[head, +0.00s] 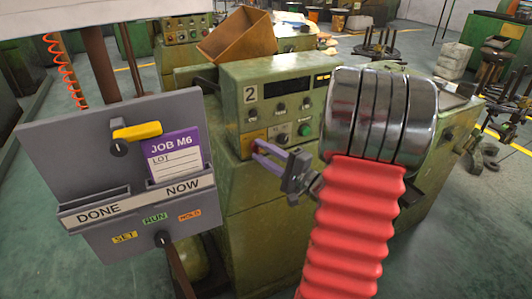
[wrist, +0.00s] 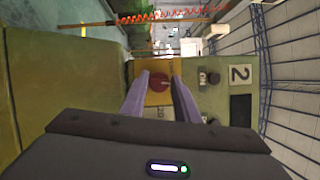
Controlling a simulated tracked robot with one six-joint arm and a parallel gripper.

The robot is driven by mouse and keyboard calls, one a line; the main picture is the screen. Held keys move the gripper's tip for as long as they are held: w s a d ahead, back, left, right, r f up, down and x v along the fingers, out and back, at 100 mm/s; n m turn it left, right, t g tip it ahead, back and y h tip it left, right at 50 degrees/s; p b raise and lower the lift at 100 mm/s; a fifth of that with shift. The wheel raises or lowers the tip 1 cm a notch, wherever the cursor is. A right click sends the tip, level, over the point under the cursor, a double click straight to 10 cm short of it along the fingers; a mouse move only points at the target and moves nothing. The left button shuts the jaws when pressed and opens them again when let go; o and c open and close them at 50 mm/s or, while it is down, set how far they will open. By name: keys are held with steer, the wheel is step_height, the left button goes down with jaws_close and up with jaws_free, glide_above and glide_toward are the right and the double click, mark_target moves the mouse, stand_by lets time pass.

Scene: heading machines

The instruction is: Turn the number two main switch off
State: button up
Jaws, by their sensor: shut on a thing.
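The number two machine's green control box (head: 285,75) stands in the middle of the head view, with a "2" plate (head: 250,93) at its upper left. Its main switch is a red knob (wrist: 160,84) on a yellow plate (wrist: 157,99), seen between my finger tips in the wrist view. My gripper (head: 257,150) reaches the lower left of the panel, its purple fingers shut on the knob. The fingers hide the knob in the head view. The exact angle of the knob is too small to tell.
Black knobs and a green button (head: 304,130) sit beside the main switch. A brown bin (head: 237,37) stands behind.

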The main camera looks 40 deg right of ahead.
steer(key=n, duration=0.2)
steer(key=n+g, duration=0.1)
steer(key=n, duration=0.1)
steer(key=n+g, duration=0.1)
steer(key=n, duration=0.1)
steer(key=shift+a+r+h, duration=0.1)
steer(key=shift+a+h, duration=0.15)
steer(key=shift+h, duration=0.05)
steer(key=n+g, duration=0.1)
steer(key=n, duration=0.1)
steer(key=shift+n+g+h, duration=0.3)
steer(key=shift+n+h, duration=0.4)
steer(key=shift+n, duration=0.1)
steer(key=shift+c, duration=0.2)
steer(key=shift+o, duration=0.2)
steer(key=shift+f, duration=0.2)
steer(key=o, duration=1)
steer(key=shift+r, duration=0.1)
steer(key=shift+o, duration=0.2)
steer(key=shift+d, duration=0.1)
steer(key=shift+s+r, duration=0.1)
steer(key=shift+r, duration=0.05)
steer(key=shift+s, duration=0.2)
steer(key=v, duration=1.3)
